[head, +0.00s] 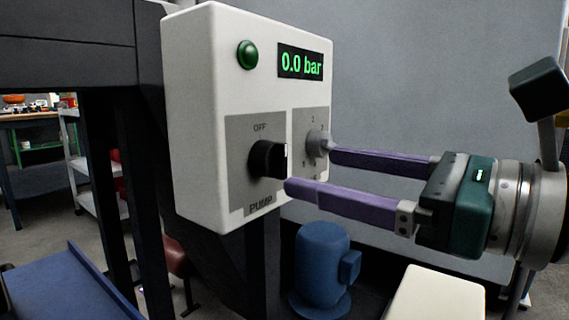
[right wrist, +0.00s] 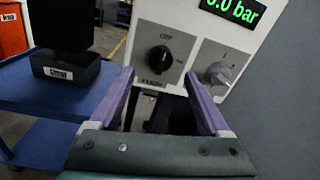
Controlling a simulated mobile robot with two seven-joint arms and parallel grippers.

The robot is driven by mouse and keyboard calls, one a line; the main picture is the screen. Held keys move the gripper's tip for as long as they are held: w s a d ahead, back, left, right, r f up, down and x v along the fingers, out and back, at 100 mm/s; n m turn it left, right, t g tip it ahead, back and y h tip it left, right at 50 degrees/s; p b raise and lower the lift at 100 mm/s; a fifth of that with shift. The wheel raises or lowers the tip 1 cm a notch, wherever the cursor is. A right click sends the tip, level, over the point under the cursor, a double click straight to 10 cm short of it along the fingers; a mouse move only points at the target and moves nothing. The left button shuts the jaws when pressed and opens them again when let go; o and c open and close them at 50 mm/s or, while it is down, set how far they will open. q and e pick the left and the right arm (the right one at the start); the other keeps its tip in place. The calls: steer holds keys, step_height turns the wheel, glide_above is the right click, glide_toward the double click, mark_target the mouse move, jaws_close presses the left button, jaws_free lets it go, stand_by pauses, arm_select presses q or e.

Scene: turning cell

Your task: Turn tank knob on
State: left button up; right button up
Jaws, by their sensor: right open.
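A white control box (head: 210,130) carries a black knob (head: 266,160) on a grey plate marked OFF and PUMP. The black knob also shows in the right wrist view (right wrist: 159,58). A grey knob (head: 317,143) sits on a numbered plate to its right, also in the right wrist view (right wrist: 217,73). I read no tank label on the box. My right gripper (head: 309,168) is open and empty, with purple fingers pointing at the box. In the right wrist view, the black knob shows between and beyond the fingertips (right wrist: 158,75). Contact cannot be told. My left gripper is not in view.
A green lamp (head: 247,55) and a display (head: 301,63) reading 0.0 bar are on the box. A blue motor-like unit (head: 322,268) stands below. A blue cart (right wrist: 58,95) bears a dark labelled object (right wrist: 62,28), beside an orange bin (right wrist: 12,35).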

mark_target(284, 162)
steer(key=x, duration=0.6)
steer(key=shift+a, duration=0.1)
jaws_close()
stand_by(0.5)
